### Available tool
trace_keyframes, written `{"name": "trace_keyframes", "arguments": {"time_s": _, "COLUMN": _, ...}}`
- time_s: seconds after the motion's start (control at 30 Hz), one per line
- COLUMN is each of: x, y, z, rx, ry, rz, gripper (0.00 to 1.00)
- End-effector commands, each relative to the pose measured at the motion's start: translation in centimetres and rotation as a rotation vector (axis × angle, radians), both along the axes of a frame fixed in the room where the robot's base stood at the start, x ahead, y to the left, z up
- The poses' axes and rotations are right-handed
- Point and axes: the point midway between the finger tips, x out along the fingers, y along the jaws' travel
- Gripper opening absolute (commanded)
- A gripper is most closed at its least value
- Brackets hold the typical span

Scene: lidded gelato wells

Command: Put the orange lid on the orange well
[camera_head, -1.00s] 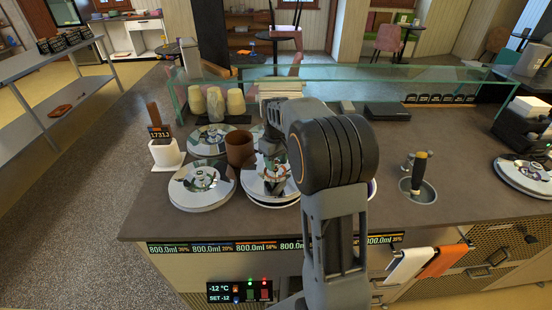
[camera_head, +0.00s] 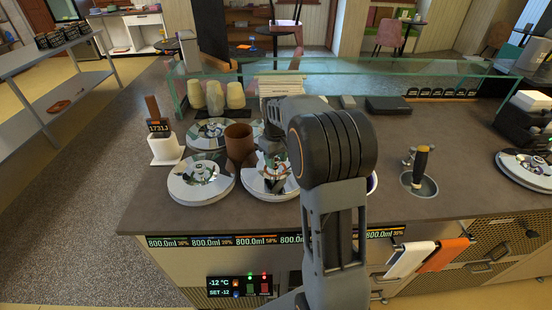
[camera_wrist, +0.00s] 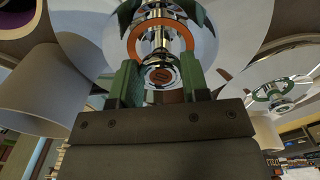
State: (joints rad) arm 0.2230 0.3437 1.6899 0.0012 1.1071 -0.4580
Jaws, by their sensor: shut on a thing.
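The orange lid is a shiny round disc with a pale rim; its orange ring (camera_wrist: 160,40) shows in the wrist view. In the head view this lid (camera_head: 258,188) is in the front row on the counter, partly behind my arm. My gripper (camera_wrist: 160,82) has green fingers shut on the lid's central knob. In the head view my gripper (camera_head: 275,166) is above the lid's middle. The lid looks about level and low over the counter. I cannot tell whether it rests on a well or hangs just above. The orange well's opening is not visible.
Another lid (camera_head: 201,180) lies close left, with one more (camera_head: 208,134) behind it. A white holder (camera_head: 165,149) is at the left. A glass guard (camera_head: 420,76) runs along the back.

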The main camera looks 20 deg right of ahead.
Motion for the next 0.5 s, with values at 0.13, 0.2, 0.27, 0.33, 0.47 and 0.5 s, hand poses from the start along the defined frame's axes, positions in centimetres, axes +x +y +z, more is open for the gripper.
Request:
{"name": "trace_keyframes", "arguments": {"time_s": 0.13, "x": 0.02, "y": 0.00, "z": -0.25, "rx": 0.000, "ry": -0.001, "rz": 0.000, "gripper": 0.09}}
{"name": "trace_keyframes", "arguments": {"time_s": 0.2, "x": 0.02, "y": 0.00, "z": -0.36, "rx": 0.000, "ry": -0.001, "rz": 0.000, "gripper": 0.09}}
{"name": "trace_keyframes", "arguments": {"time_s": 0.27, "x": 0.02, "y": 0.00, "z": -0.45, "rx": 0.000, "ry": -0.001, "rz": 0.000, "gripper": 0.09}}
{"name": "trace_keyframes", "arguments": {"time_s": 0.33, "x": 0.02, "y": 0.00, "z": -0.55, "rx": 0.000, "ry": -0.001, "rz": 0.000, "gripper": 0.09}}
{"name": "trace_keyframes", "arguments": {"time_s": 0.47, "x": 0.02, "y": 0.00, "z": -0.75, "rx": -0.001, "ry": -0.001, "rz": 0.000, "gripper": 0.09}}
{"name": "trace_keyframes", "arguments": {"time_s": 0.5, "x": 0.02, "y": 0.00, "z": -0.81, "rx": -0.001, "ry": -0.001, "rz": 0.000, "gripper": 0.09}}
